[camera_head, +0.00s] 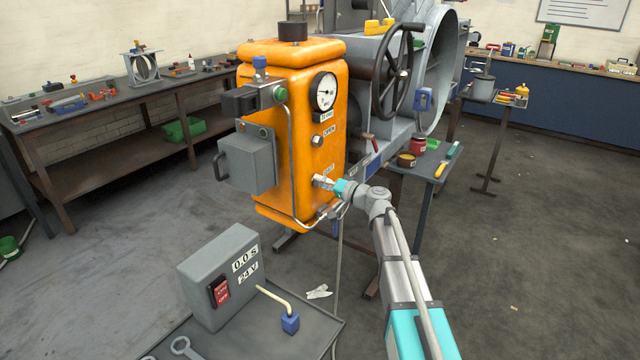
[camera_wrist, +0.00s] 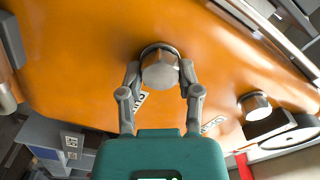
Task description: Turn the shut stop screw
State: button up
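The shut stop screw (camera_wrist: 160,70) is a round metal head on the front of the orange actuator housing (camera_head: 290,80). In the head view my gripper (camera_head: 322,181) is at the housing, just below a small white label. The open stop screw (camera_head: 317,141) is higher up; it also shows in the wrist view (camera_wrist: 255,105).
A pressure gauge (camera_head: 325,92) and a handwheel (camera_head: 393,72) are above and to the right. A metal conduit (camera_head: 293,150) runs down beside the screws. A grey control box (camera_head: 222,275) stands on a bench in front. A small table (camera_head: 428,172) with tins stands right.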

jog(key=o, duration=0.4)
jog(key=shift+s+d, duration=0.3)
jog(key=shift+s+d, duration=0.2)
jog(key=shift+d, duration=0.1)
jog(key=shift+s+d, duration=0.15)
jog(key=shift+d, duration=0.1)
dwell(0.6)
jog(key=shift+v, duration=2.95)
jog(key=shift+f, duration=0.1)
